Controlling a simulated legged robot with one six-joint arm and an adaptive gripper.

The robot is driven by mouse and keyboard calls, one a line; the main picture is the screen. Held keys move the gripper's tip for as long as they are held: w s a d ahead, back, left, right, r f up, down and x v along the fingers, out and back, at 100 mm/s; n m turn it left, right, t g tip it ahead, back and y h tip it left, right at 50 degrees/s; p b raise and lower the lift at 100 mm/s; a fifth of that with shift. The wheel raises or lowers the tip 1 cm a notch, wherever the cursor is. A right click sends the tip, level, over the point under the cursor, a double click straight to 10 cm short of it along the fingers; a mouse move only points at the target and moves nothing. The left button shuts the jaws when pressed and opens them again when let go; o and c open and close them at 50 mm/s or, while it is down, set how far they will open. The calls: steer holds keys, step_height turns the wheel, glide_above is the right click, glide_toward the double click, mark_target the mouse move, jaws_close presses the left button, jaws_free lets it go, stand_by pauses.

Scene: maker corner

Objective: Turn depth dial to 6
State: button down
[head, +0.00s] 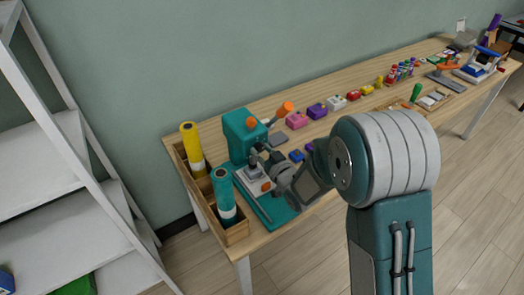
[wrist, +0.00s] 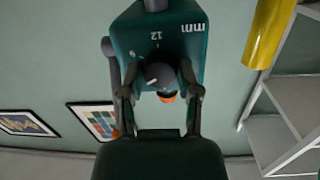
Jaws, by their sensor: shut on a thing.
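The teal drill press (head: 238,138) stands at the left end of the workbench, with orange-tipped handles. In the wrist view its teal housing (wrist: 185,22) appears upside down, with "mm" and "12" marks. The dark round depth dial (wrist: 160,75) is on this face, with a light pointer line on it. My gripper (wrist: 158,84) has its two fingers on either side of the dial and is shut on it. In the head view my gripper (head: 260,158) meets the front of the press; the dial is hidden there.
A wooden tray (head: 236,233) with yellow (head: 192,150) and teal (head: 223,192) rolls stands just left of the press. Pink (head: 297,120) and purple (head: 317,110) blocks and several small items line the workbench (head: 280,98) to the right. A white shelf (head: 50,170) is at left.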

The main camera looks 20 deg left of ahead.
steer(key=shift+c, duration=2.1)
jaws_free()
steer(key=shift+w, duration=0.1)
steer(key=shift+o, duration=0.6)
steer(key=shift+a, duration=0.2)
steer(key=shift+d, duration=0.1)
steer(key=f+v, duration=0.1)
steer(key=v, duration=1)
steer(key=shift+s+d+r, duration=0.25)
steer(key=shift+s+r, duration=0.05)
steer(key=shift+r, duration=0.15)
